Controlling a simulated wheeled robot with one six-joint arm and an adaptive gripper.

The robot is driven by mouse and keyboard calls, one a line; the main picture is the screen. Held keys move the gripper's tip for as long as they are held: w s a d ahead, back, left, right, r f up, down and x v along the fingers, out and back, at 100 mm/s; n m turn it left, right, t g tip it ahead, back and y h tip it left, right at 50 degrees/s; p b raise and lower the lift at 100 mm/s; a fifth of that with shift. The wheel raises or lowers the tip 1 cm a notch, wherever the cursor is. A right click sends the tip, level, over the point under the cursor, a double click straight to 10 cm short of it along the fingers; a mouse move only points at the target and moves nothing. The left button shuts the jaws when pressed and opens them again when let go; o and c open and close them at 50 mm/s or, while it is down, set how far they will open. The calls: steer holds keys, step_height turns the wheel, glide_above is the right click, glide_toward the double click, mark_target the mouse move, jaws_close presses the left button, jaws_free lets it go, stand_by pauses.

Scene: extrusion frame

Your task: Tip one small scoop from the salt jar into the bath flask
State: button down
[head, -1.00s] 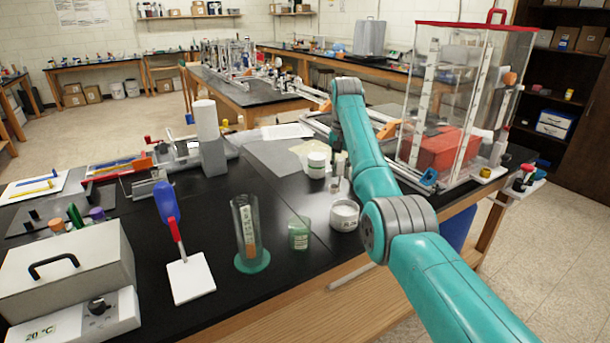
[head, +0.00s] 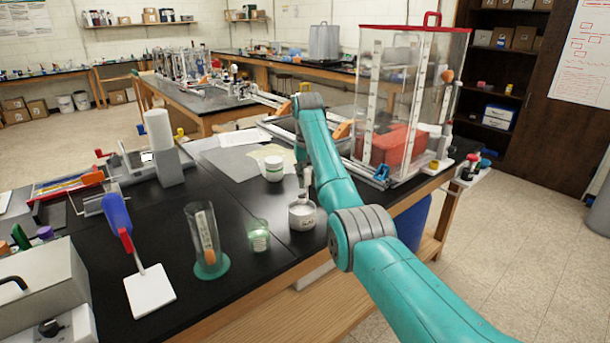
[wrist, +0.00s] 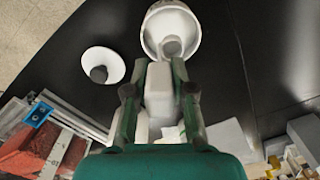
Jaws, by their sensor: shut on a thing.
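The salt jar (head: 302,217) is a low, open white jar with a label, standing on the black bench. In the wrist view the jar (wrist: 152,34) is at the top. My gripper (wrist: 158,92) is shut on the pale handle of a small scoop (wrist: 158,98). The scoop's grey round end lies over the jar's mouth; I cannot tell how deep it sits or whether it holds salt. A white cone-shaped vessel (wrist: 104,58) with a grey centre, possibly the flask, stands left of the jar in the wrist view. In the head view my arm hides most of the gripper.
A green-labelled jar (head: 273,170), a small greenish glass (head: 258,238) and a clear cylinder on a green base (head: 206,250) stand nearby. A blue-handled tool with a white plate (head: 150,292) is at left. A clear cabinet (head: 400,110) stands behind right.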

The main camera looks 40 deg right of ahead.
mark_target(307, 191)
steer(key=shift+f, duration=2.15)
steer(key=w+a+r+n, duration=0.1)
steer(key=r, duration=0.4)
steer(key=w+a+r+n, duration=0.1)
steer(key=a+r+n, duration=0.1)
steer(key=r, duration=0.4)
steer(key=shift+w+a+n, duration=0.25)
steer(key=shift+n, duration=0.05)
